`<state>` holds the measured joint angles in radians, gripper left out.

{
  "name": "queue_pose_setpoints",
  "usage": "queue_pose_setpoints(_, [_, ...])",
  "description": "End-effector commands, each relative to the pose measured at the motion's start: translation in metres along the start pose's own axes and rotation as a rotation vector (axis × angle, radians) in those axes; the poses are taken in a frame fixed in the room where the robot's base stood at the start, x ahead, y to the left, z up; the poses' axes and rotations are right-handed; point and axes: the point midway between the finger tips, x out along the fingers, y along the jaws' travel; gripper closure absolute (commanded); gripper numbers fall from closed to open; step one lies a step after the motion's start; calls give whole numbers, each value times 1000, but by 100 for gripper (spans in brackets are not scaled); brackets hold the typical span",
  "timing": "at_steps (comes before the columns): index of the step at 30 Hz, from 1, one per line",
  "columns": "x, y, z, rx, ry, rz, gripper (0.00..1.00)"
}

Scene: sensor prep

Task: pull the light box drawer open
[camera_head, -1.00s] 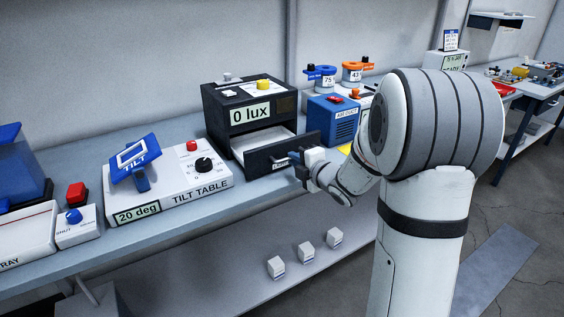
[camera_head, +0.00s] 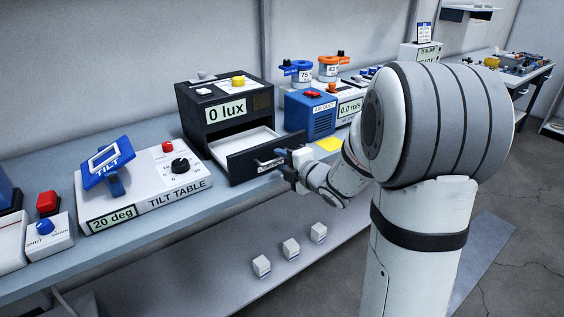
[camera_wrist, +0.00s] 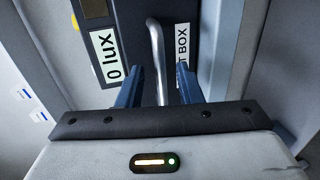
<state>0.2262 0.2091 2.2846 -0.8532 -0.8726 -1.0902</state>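The light box (camera_head: 188,104) is black with a "0 lux" display and stands on the bench in the head view. Its drawer (camera_head: 243,154) is pulled out, and the pale, empty-looking inside shows. A metal bar handle on the drawer front shows in the wrist view (camera_wrist: 157,60). My gripper (camera_head: 280,160) is at the drawer front. In the wrist view, its two blue fingers (camera_wrist: 159,85) stand either side of the handle, with gaps visible between them and the bar. Part of the handle is hidden by my gripper in the head view.
The tilt table (camera_head: 140,190) is left of the light box. The blue air duct box (camera_head: 310,115) and a yellow pad (camera_head: 328,144) are to its right. Several white blocks, one of them (camera_head: 291,248), sit on the lower shelf. The floor at the right is clear.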

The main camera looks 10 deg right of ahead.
Motion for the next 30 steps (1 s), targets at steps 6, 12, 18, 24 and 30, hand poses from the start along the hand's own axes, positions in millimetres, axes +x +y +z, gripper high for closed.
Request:
queue_pose_setpoints(6, [-12, 1, 0, -1, 0, 2, 68])
queue_pose_setpoints(12, [-47, 1, 0, 0, -2, 1, 68])
queue_pose_setpoints(18, [-73, 0, 1, 0, -2, 1, 68])
queue_pose_setpoints(24, [-79, 0, -1, 1, 1, 0, 68])
queue_pose_setpoints(30, [-79, 0, 0, 1, 0, -1, 68])
